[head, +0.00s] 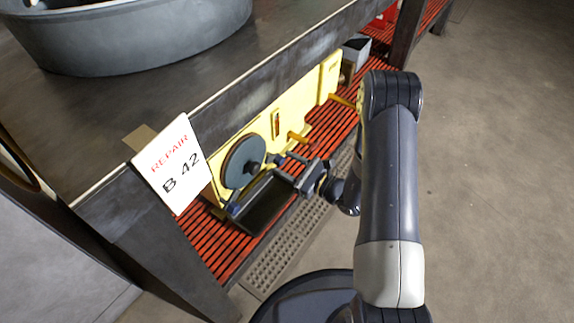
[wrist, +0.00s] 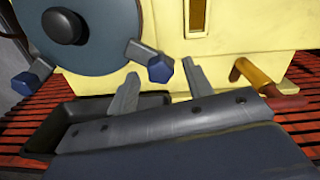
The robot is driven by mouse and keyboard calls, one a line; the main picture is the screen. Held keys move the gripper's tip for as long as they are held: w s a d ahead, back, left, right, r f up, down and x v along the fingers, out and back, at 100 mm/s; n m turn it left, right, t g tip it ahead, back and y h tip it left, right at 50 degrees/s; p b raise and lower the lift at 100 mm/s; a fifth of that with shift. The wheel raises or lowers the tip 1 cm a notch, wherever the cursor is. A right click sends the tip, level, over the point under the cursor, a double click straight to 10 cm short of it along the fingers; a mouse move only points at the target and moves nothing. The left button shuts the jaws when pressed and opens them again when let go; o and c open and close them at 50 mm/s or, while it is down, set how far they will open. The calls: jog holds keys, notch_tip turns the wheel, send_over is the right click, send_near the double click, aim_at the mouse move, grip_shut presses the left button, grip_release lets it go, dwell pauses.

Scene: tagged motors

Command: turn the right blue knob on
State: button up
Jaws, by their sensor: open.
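A yellow machine (head: 312,115) with a grey round disc (head: 242,165) stands on the shelf under the table. The left blue knob (wrist: 25,82) is further left, clear of the fingers. In the head view, my open gripper (head: 286,166) reaches in from the right, close to the disc's right side.
A dark tray (head: 262,208) lies below the disc, under my gripper. A yellow-orange pipe (wrist: 252,75) sticks out right of the fingers. The table edge overhangs the red slatted shelf (head: 215,245). A white "REPAIR B 42" sign (head: 168,165) hangs at the table corner.

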jog(key=shift+w+a, duration=0.15)
jog(key=shift+a, duration=0.05)
jog(key=c, duration=1)
jog(key=shift+f+n+b, duration=0.1)
jog(key=shift+n+b, duration=0.2)
jog(key=shift+b, duration=0.1)
jog(key=o, duration=1)
